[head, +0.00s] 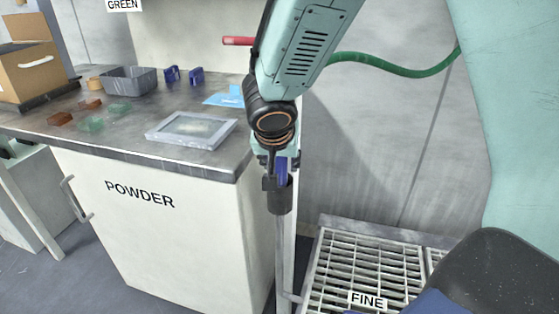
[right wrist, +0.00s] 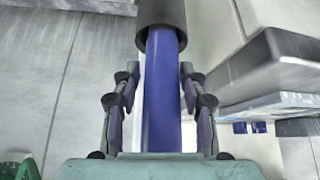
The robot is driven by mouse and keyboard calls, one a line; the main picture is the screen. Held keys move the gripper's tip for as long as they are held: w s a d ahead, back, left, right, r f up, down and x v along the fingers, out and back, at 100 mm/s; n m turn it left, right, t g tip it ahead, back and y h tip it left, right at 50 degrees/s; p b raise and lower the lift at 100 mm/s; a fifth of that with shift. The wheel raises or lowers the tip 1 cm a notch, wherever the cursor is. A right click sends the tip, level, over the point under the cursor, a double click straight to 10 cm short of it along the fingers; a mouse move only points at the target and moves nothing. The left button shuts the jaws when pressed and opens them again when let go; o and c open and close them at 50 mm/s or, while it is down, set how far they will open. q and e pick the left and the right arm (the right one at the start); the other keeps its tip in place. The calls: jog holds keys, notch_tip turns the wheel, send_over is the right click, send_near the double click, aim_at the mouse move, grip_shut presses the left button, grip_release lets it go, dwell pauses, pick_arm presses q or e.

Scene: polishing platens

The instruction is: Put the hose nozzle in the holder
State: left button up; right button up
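The hose nozzle (right wrist: 160,100) is a blue cylinder, and in the right wrist view its far end is inside the mouth of a dark tubular holder (right wrist: 162,14). In the head view the blue nozzle (head: 282,168) stands roughly upright at the dark holder (head: 281,197), which is on top of a grey post. My right gripper (right wrist: 160,68) has one finger on each side of the nozzle, with visible gaps, so it looks open around it. In the head view my right gripper (head: 275,164) is just above the holder. My left gripper is not in view.
A green hose (head: 400,70) hangs along the wall at the right. The POWDER cabinet (head: 170,230) stands left of the post, with a grey framed tray (head: 192,130) and a grey bin (head: 131,80) on its counter. A grating (head: 365,265) labelled FINE lies at the right.

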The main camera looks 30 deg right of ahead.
jog(key=shift+o, duration=0.7)
jog(key=shift+r, duration=0.1)
jog(key=shift+w, duration=0.1)
